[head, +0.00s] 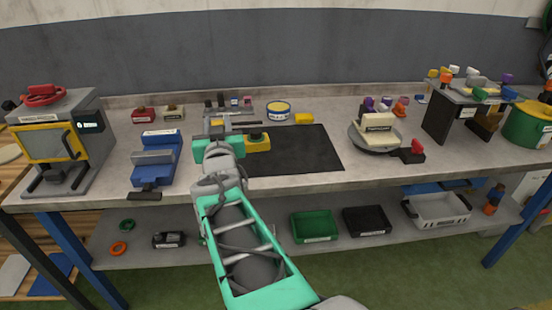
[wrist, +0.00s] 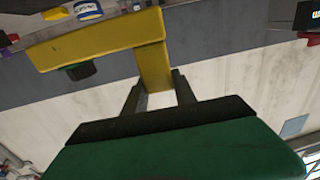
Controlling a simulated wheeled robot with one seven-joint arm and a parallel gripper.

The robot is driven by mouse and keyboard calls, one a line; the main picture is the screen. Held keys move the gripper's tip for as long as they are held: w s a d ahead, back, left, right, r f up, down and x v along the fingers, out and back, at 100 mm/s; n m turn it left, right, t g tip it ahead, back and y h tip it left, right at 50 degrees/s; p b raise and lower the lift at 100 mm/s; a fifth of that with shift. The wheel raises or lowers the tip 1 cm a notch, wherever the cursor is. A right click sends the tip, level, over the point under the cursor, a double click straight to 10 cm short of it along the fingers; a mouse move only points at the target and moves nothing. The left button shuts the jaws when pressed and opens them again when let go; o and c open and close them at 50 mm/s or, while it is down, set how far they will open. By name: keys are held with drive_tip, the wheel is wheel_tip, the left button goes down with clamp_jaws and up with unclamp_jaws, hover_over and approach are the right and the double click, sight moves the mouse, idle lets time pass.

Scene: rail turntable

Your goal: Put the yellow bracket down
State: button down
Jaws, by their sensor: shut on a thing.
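The yellow bracket (head: 258,146) is an L-shaped piece at the left part of the black mat (head: 300,152) on the bench. It also shows in the wrist view (wrist: 95,45), with one long arm and one short arm. My gripper (wrist: 158,92) is shut on the short arm, with one finger on each side. In the head view my gripper (head: 242,142) reaches in from the left of the bracket, and its fingertips are mostly hidden. A small dark knob (wrist: 80,70) shows beside the long arm. I cannot tell whether the bracket touches the mat.
A blue vise (head: 155,160) stands left of my arm. A blue-and-white tin (head: 278,111) and a small yellow block (head: 304,118) sit behind the mat. A round turntable (head: 375,139) carrying a cream block stands to the right. The mat's right part is bare.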

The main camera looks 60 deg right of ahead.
drive_tip(key=shift+m+g+h, duration=0.6)
drive_tip(key=shift+g+h, duration=0.1)
drive_tip(key=s+d, duration=0.2)
drive_tip(key=d, duration=0.1)
drive_tip(key=s+d, duration=0.1)
drive_tip(key=shift+d+r, duration=0.25)
drive_tip(key=shift+d, duration=0.05)
drive_tip(key=shift+w+d+f, duration=0.3)
drive_tip(key=shift+d+f, duration=1.75)
drive_tip(key=shift+f, duration=0.05)
drive_tip(key=shift+w+d+f, duration=0.35)
drive_tip(key=shift+d+f, duration=1.7)
drive_tip(key=shift+f, duration=0.05)
drive_tip(key=shift+w+d+f, duration=0.3)
drive_tip(key=shift+d+f, duration=1.75)
drive_tip(key=shift+f, duration=0.05)
drive_tip(key=c, duration=1)
unclamp_jaws()
drive_tip(key=shift+f, duration=0.1)
drive_tip(key=shift+p, duration=0.35)
